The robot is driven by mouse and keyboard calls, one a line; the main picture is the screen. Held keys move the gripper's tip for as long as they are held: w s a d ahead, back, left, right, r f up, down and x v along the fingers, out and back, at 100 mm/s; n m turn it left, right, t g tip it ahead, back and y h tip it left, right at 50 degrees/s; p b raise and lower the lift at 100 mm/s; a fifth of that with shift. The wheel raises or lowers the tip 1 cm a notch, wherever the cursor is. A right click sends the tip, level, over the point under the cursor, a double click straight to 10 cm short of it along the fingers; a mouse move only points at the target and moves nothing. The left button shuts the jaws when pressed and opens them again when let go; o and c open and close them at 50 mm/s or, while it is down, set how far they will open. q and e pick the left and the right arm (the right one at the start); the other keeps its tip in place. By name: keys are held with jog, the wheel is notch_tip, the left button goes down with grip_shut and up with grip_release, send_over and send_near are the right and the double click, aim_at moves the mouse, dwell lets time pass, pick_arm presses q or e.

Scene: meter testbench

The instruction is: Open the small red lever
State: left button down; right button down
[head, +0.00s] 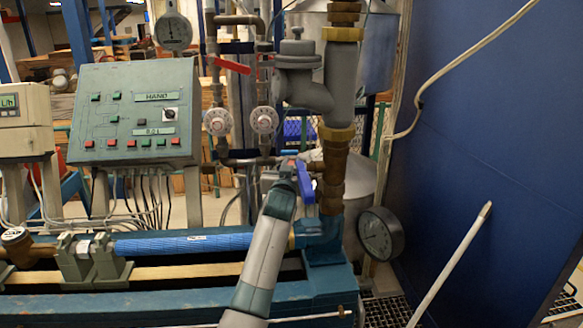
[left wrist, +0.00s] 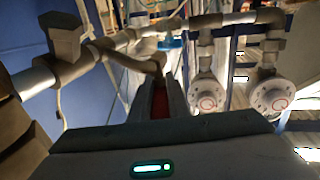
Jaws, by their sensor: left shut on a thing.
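My left gripper (head: 287,165) reaches up from the bottom middle of the head view to the pipework below the brass and grey valve column. In the left wrist view its two fingers (left wrist: 159,95) are shut on a small red lever (left wrist: 158,106), of which only a narrow red strip shows between them. In the head view the gripper mostly hides that lever. A blue handle (head: 305,182) is just right of the fingertips. Another red lever (head: 232,65) sits higher up on the pipes, apart from the gripper. My right gripper is in neither view.
Two round white dials (head: 218,121) (head: 264,120) are behind and left of the gripper. The thick valve column (head: 338,90) stands close on the right, with a dark gauge (head: 381,234) below. A control box (head: 135,112) is at left, a blue panel (head: 490,130) at right.

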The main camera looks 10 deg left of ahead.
pick_arm(q)
jog(key=shift+r, duration=0.4)
jog(key=c, duration=1.7)
grip_release()
jog(key=shift+f, duration=0.25)
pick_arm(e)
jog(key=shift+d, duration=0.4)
pick_arm(q)
jog(key=shift+s+f, duration=0.1)
